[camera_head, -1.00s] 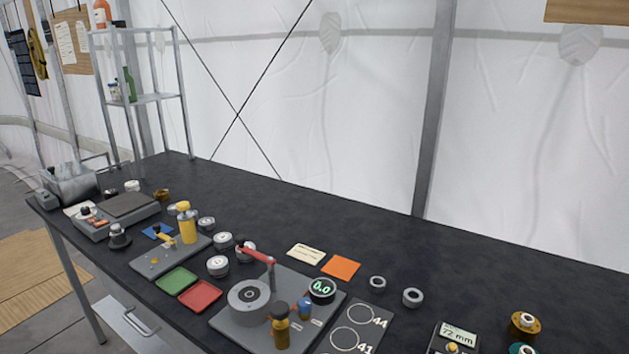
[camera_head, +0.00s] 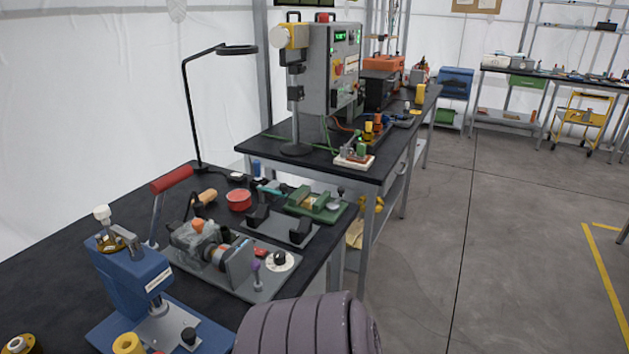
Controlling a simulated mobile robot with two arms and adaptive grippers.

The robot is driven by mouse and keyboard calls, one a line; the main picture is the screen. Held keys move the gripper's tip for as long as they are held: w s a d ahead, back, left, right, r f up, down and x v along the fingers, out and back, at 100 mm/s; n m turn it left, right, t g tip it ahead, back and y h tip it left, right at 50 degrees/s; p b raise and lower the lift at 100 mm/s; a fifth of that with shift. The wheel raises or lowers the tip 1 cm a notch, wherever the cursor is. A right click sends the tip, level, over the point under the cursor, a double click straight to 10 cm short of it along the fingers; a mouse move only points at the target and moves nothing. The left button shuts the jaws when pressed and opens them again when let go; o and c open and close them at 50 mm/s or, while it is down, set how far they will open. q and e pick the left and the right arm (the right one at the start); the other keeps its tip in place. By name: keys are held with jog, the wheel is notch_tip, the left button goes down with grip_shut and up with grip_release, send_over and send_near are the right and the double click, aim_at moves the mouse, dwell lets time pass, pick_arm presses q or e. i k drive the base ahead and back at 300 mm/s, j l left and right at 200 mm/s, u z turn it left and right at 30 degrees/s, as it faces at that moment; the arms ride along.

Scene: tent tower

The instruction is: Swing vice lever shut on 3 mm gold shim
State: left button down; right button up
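A small green vice-like fixture (camera_head: 325,212) sits near the right end of the near black bench. A small gold-coloured patch (camera_head: 308,203) shows between its green parts; I cannot tell if it is the shim or how thick it is. A short upright lever with a dark knob (camera_head: 340,191) stands at its right end. A larger lever with a red handle (camera_head: 171,180) stands up beside a grey clamping machine (camera_head: 205,245); its foot is partly hidden. Neither gripper is in view.
A blue press (camera_head: 130,280) stands at the front left. A black block fixture (camera_head: 280,228), a red round tin (camera_head: 239,200) and a lamp (camera_head: 237,49) crowd the bench. A second bench with a control box (camera_head: 335,65) stands behind. Floor (camera_head: 490,250) at right is clear.

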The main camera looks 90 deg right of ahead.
aim_at(332, 207)
jog(key=z, duration=2.5)
